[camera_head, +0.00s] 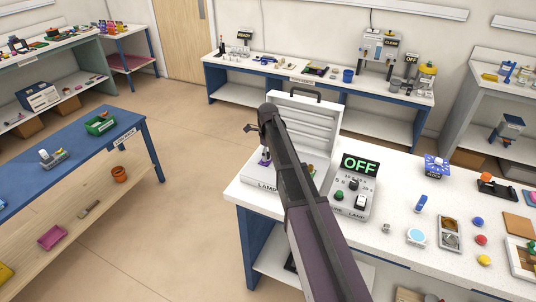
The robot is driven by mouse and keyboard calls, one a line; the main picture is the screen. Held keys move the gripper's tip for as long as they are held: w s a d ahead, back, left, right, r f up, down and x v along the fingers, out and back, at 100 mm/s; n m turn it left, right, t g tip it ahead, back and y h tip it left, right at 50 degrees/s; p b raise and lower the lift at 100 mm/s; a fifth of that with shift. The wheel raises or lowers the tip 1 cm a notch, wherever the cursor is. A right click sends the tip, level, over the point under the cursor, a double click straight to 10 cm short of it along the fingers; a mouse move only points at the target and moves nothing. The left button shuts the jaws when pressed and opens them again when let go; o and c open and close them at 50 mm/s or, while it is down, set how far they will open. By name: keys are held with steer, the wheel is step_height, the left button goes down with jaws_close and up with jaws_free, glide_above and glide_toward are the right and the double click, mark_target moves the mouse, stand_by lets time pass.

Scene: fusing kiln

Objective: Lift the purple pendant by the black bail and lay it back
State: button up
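My arm reaches from the bottom edge up to a dark wrist joint (266,117) over the white open-lidded box (245,191) on the white table. Below the wrist, my gripper (265,161) points down and is small, dark and partly hidden by my forearm. A purple patch shows there, low over the box's left part. I cannot tell whether it is the purple pendant or part of my gripper, nor whether anything is held. The black bail cannot be made out. My forearm covers much of the box's inside.
A control box (354,192) with a green OFF display stands right of the white box. A blue bottle (421,203), a round dish (416,237) and a metal tray (450,238) lie further right. The floor (190,200) to the left is clear.

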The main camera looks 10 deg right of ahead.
jaws_close()
steer(key=shift+r+p, duration=1.3)
stand_by(1.4)
steer(key=shift+f+b, duration=1.25)
steer(key=shift+b, duration=0.05)
stand_by(3.2)
jaws_free()
